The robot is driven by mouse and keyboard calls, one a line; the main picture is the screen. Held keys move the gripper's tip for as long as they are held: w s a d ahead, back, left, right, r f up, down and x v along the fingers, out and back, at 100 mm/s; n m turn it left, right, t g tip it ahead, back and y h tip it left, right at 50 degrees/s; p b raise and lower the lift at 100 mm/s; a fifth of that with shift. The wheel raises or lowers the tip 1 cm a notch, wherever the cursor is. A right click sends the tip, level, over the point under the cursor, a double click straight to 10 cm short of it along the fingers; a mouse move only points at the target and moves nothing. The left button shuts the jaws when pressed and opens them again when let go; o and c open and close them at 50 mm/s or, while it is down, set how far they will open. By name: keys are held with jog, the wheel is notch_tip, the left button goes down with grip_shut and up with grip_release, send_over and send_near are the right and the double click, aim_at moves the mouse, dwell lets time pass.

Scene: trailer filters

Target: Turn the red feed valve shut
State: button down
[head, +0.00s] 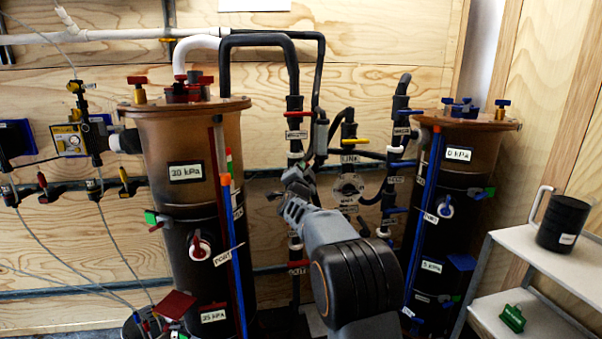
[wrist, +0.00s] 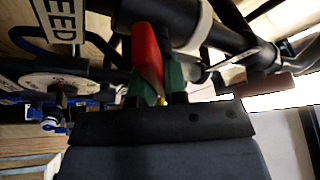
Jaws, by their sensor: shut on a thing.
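In the wrist view a red valve handle (wrist: 147,55) sits between the green fingertips of my gripper (wrist: 154,88), which is shut on it. The handle's lower end is partly hidden by the fingers. A FEED label (wrist: 62,18) is beside it, next to a dark pipe (wrist: 188,20). In the head view my gripper (head: 293,190) reaches in among the dark pipes between the two tanks, and its fingertips are hard to make out. A red handle (head: 297,135) shows on the pipe above it; I cannot tell whether it is the held one.
A brown-topped tank (head: 180,140) stands left and another tank (head: 470,145) right. Another red handle (head: 298,264) is lower down, and a yellow handle (head: 349,141) is on a nearby pipe. A shelf (head: 525,242) with a black canister (head: 563,222) is at the right.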

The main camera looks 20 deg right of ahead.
jog(key=m+g, duration=0.1)
jog(key=m, duration=0.1)
jog(key=m+p, duration=0.1)
jog(key=m, duration=0.1)
jog(key=shift+d+g+h, duration=0.1)
jog(key=shift+g+h, duration=0.2)
jog(key=shift+g, duration=0.1)
jog(key=shift+f+m+g+p, duration=0.15)
jog(key=shift+m+g+p, duration=0.3)
jog(key=shift+m, duration=0.55)
jog(key=shift+f+m+g+p, duration=0.2)
jog(key=shift+m+p, duration=0.3)
jog(key=shift+m, duration=0.8)
jog(key=c, duration=1.2)
grip_release()
jog(key=shift+o, duration=0.2)
jog(key=v, duration=1.3)
jog(key=shift+s+r, duration=0.25)
jog(key=shift+s, duration=0.2)
